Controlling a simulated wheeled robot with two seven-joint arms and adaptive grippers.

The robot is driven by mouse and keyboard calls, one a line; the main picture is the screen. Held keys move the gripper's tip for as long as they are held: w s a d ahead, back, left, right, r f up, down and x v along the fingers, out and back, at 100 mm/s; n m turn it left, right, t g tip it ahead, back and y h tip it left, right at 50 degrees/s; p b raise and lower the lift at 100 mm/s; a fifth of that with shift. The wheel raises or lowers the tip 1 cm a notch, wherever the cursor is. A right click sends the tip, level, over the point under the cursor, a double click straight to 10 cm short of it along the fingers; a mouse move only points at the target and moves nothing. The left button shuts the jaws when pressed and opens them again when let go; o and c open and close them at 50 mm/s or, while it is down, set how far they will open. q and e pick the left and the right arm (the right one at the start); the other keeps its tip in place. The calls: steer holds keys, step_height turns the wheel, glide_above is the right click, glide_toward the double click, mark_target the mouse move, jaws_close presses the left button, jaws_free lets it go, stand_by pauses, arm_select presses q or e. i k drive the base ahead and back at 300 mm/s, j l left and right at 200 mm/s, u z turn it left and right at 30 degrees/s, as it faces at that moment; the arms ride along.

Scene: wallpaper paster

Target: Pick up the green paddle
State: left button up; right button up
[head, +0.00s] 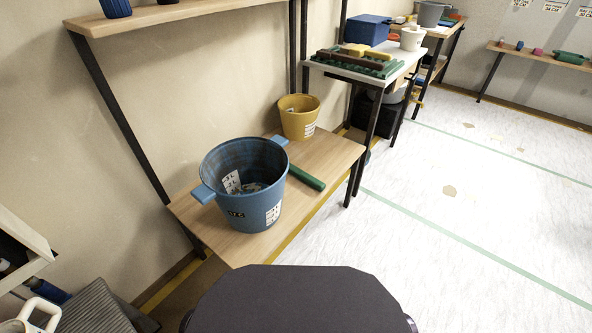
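A long green piece (306,177), which looks like the green paddle, lies flat on the low wooden shelf (335,156). It is just right of the blue bucket (240,185), and its left end is hidden behind the bucket. Neither of my grippers is in view.
A yellow bucket (299,116) stands at the back of the low shelf. A white-topped table (340,70) beyond holds green and brown pieces. An upper wooden shelf (165,13) overhangs at the left. White floor (440,200) at the right is open.

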mark_target(306, 178)
steer(key=l, duration=1)
steer(key=i+l, duration=0.4)
steer(key=i+l+u, duration=0.15)
steer(key=i+l, duration=0.2)
steer(key=l, duration=0.3)
